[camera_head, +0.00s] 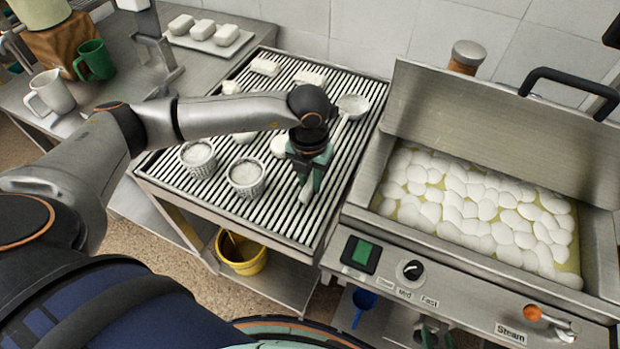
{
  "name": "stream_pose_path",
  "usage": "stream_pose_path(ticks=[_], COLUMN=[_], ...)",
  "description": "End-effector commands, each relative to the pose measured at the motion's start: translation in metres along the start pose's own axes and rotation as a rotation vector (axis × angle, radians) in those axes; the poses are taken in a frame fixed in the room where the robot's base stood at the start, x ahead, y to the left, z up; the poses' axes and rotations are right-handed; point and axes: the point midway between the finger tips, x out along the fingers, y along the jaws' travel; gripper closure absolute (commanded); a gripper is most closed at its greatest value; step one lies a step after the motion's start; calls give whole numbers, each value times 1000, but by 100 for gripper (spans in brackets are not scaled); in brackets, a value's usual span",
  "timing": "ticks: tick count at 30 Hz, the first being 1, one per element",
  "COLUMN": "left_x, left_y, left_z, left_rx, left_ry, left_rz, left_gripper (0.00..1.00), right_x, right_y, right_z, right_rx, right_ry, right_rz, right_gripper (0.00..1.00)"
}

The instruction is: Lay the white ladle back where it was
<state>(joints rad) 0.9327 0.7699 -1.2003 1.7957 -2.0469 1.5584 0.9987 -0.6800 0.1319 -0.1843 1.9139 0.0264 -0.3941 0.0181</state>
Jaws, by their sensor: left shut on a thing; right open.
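The white ladle (353,106) is on or just above the slatted metal rack (222,216). Its bowl points to the back right, and its handle runs toward the front left, with its near end showing below the fingers. My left gripper (312,174) is shut on the handle and hides part of it. I cannot tell whether the ladle touches the slats. My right gripper (432,335) shows only partly at the bottom edge, low in front of the steamer; it looks empty and open.
Two perforated baskets (246,177) with white contents stand left of the ladle. Several white pieces (265,67) lie on the rack. The steamer (365,225), full of white lumps, adjoins on the right with its lid raised. Mugs (50,93) stand on the left counter.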

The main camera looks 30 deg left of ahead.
Motion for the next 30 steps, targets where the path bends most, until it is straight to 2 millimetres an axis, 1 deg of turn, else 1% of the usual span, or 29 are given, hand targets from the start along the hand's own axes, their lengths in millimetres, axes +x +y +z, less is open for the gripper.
stream_pose_path(ticks=[19,20,28,29,30], left_x=[10,10,10,10,10], left_y=[0,0,0,0,0], left_z=[0,0,0,0,0], left_rx=[0,0,0,0,0], left_ry=[-1,-1,0,0,0], left_rz=[-1,-1,0,0,0], left_gripper=[100,75,44,41,41], right_x=[7,7,6,6,6], right_y=[1,1,0,0,0], right_z=[7,7,6,6,6], right_rx=[0,0,1,1,1], right_ry=[0,0,1,1,1], right_rz=[0,0,0,0,0], right_gripper=[50,50,50,50,50])
